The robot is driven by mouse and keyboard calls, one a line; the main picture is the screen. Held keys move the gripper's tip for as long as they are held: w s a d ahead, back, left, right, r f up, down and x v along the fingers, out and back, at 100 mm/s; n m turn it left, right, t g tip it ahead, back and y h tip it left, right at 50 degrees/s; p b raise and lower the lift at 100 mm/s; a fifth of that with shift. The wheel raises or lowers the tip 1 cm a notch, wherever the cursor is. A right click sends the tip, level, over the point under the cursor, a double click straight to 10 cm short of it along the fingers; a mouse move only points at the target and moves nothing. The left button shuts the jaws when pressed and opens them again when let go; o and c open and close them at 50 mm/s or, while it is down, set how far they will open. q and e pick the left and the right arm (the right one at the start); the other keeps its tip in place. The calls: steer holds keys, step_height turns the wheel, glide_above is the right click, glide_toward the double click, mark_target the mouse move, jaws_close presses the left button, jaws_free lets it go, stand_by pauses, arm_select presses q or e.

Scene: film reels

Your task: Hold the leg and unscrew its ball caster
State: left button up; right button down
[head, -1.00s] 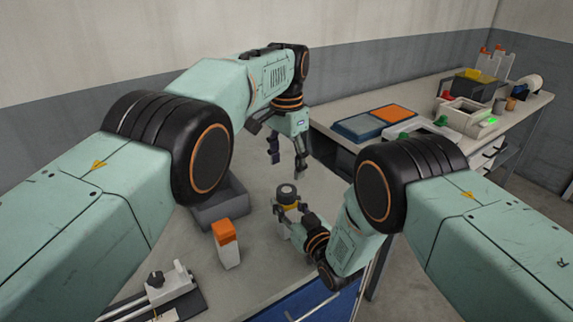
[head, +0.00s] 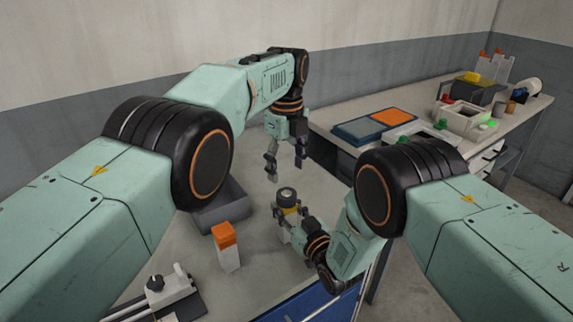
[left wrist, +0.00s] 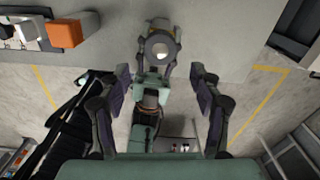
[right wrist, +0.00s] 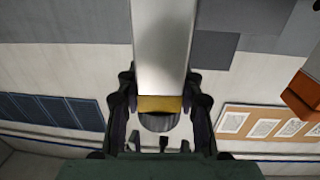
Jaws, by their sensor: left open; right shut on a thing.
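The leg shows in the right wrist view as a pale grey square bar (right wrist: 163,45) with a yellow band, in line between my right fingers. My right gripper (head: 288,214) is shut on it and holds it upright over the bench. The dark ball caster (head: 287,194) is on top of the leg, above the yellow band. From above, in the left wrist view, the caster (left wrist: 160,47) is a dark ring with a pale centre. My left gripper (head: 286,167) is open and empty, pointing down just above the caster, apart from it.
A grey bin (head: 222,214) stands left of the leg. A white block with an orange top (head: 226,248) stands in front of it. A fixture (head: 165,292) lies at the bench's near left. A second bench with blue and orange trays (head: 375,125) is at right.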

mark_target(286, 193)
arm_select(q)
steer(key=m, duration=0.5)
steer(key=shift+f+m, duration=0.1)
steer(key=shift+m, duration=0.3)
steer(key=shift+f, duration=3.95)
